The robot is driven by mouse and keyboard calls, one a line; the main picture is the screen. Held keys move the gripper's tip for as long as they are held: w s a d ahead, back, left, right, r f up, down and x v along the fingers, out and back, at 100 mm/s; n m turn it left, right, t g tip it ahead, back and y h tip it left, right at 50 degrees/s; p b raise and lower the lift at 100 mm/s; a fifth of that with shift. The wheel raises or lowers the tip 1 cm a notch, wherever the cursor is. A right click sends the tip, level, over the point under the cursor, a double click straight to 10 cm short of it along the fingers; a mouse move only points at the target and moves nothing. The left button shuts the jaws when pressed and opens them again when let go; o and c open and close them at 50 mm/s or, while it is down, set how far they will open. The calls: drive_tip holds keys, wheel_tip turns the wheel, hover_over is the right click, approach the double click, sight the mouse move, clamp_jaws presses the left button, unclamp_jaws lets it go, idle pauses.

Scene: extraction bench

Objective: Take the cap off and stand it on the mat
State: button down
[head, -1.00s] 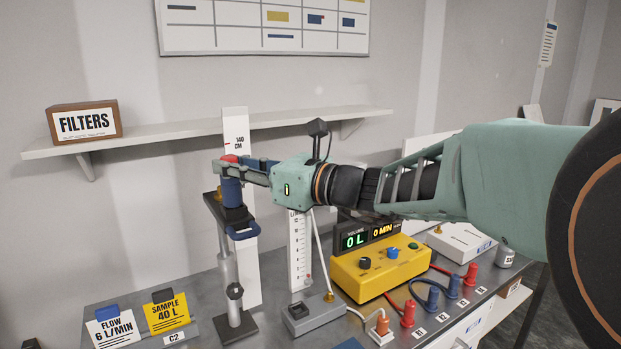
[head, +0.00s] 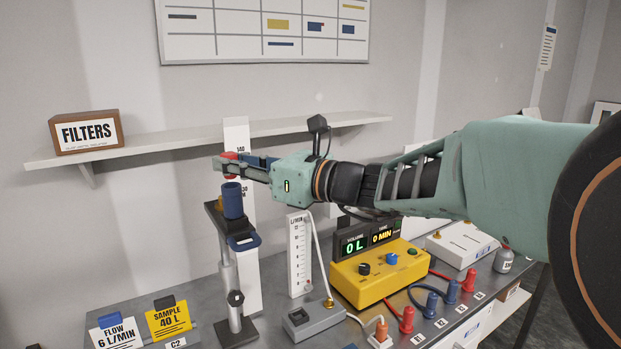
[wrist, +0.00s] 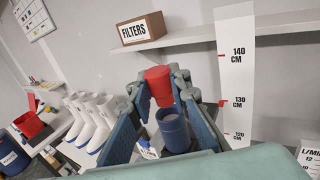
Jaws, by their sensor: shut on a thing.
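The red cap (head: 230,156) is between the fingers of my gripper (head: 226,165), which is shut on it. In the wrist view the cap (wrist: 158,82) sits between the two fingertips (wrist: 160,92). The cap is a little above the blue cylinder (head: 232,200) and apart from it. The cylinder stands upright on top of the stand, and in the wrist view its open top shows (wrist: 173,132). I cannot make out the mat in either view.
A wall shelf (head: 180,133) with a FILTERS box (head: 86,131) is behind my gripper. A tall white height scale (head: 237,135) stands just behind the cylinder. A yellow pump unit (head: 375,275) and a flow gauge (head: 299,255) are on the bench to the right.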

drive_tip(key=shift+r+p, duration=0.75)
drive_tip(key=shift+r, duration=0.3)
